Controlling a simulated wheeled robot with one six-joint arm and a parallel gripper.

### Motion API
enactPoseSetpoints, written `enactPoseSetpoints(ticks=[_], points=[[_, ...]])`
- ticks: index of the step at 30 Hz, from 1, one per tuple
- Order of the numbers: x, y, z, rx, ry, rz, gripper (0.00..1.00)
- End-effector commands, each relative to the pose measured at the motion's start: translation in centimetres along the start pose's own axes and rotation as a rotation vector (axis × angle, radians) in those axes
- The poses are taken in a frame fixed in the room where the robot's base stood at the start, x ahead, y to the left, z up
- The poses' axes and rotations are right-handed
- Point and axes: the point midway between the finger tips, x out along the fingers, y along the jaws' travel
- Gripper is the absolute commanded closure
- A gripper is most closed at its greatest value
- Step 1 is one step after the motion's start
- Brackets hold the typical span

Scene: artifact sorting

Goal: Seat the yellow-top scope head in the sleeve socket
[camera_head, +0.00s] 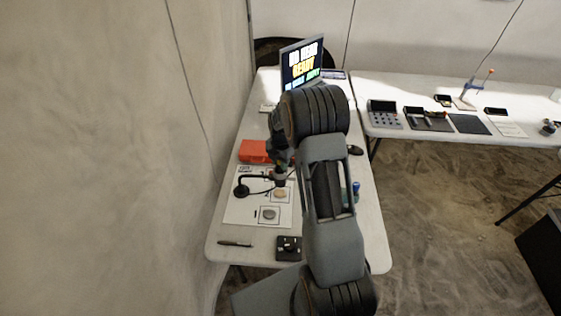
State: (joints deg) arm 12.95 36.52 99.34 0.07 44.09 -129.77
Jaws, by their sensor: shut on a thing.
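My gripper (281,166) points down over the left part of the near table, partly hidden by my arm. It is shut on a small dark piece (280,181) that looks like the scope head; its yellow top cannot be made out. A black stand (241,190) with a bent arm stands on the white sheet, and its arm reaches right toward the held piece. The sleeve socket seems to be at that arm's end, but it is too small to tell. I cannot tell whether the held piece touches it.
The white sheet (240,212) carries two small round items, one a grey disc (269,214). An orange case (254,151) lies behind. A black box (288,248) and a pen (235,244) lie in front. A lit screen (302,64) stands at the back. A blue-topped item (356,187) is right of my arm.

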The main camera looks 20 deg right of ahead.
Motion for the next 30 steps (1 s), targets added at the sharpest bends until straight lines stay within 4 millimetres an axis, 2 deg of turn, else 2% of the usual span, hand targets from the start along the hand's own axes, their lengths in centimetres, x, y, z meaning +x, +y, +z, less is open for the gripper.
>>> enactPoseSetpoints(ticks=[10,11,18,26,30], points=[[0.8,0.0,0.0,0.0,0.0,0.0,0.94],[0.8,0.0,0.0,0.0,0.0,0.0,0.68],[0.8,0.0,0.0,0.0,0.0,0.0,0.45],[0.7,0.0,0.0,0.0,0.0,0.0,0.43],[-0.4,0.0,0.0,0.0,0.0,0.0,0.43]])
